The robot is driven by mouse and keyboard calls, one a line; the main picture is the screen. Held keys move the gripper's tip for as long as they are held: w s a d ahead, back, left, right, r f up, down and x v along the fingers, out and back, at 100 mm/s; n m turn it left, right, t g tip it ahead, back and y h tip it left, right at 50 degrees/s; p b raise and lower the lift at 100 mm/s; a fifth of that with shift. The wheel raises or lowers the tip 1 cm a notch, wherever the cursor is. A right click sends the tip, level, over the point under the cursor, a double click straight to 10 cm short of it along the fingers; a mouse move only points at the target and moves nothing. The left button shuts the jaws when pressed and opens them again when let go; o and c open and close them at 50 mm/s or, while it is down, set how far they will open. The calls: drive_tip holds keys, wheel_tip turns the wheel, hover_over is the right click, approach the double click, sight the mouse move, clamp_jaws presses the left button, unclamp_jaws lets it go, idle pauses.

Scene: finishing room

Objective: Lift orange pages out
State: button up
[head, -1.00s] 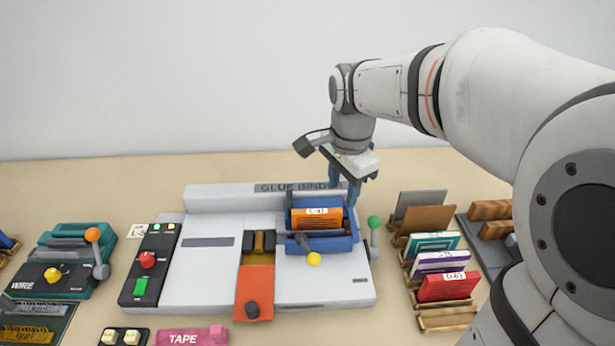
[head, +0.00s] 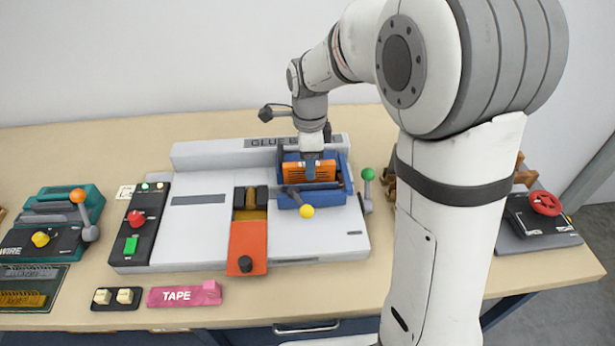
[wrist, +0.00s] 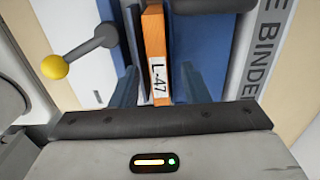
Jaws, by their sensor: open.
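The orange pages (head: 297,171) stand upright in the blue clamp carriage (head: 326,198) of the glue binder (head: 205,222). In the wrist view the orange pages (wrist: 155,55) show edge-on with a white label reading L-47. My gripper (head: 311,172) is over the carriage, pointing down at the pages. In the wrist view its two blue fingers (wrist: 158,92) are open, one on each side of the pages, with gaps visible. A yellow-knobbed lever (head: 306,211) is at the carriage front; the knob also shows in the wrist view (wrist: 54,67).
A green-knobbed lever (head: 367,174) stands at the binder's right side. A control panel (head: 140,225) is at its left, and a teal wire machine (head: 60,222) farther left. A pink tape block (head: 183,294) lies in front. My arm hides most of the racks at right.

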drive_tip(key=shift+f, duration=0.25)
drive_tip(key=shift+c, duration=0.5)
clamp_jaws()
